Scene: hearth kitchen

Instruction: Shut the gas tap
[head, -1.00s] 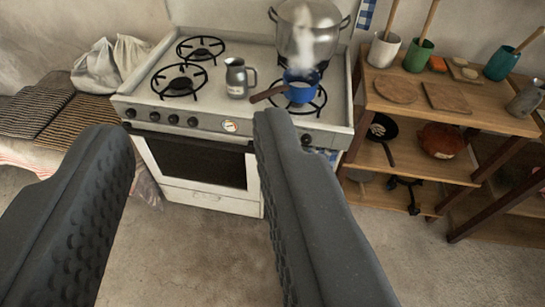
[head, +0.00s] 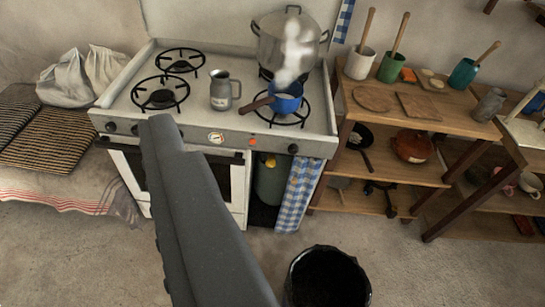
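A greenish gas bottle (head: 269,183) stands in the open bay at the right end of the white stove (head: 112,122), with a blue checked cloth beside it. A small orange part, which looks like the gas tap (head: 270,161), shows at its top; I cannot tell how it is turned. One dark finger of my gripper (head: 195,205) reaches up across the stove's front, left of the bottle.
A steaming blue pot (head: 285,101), a large steel pot (head: 290,42) and a metal jug (head: 220,92) stand on the stove. The checked cloth (head: 298,190) hangs right of the bottle. A black bin (head: 326,283) stands on the floor in front. Wooden shelves (head: 385,180) are at right.

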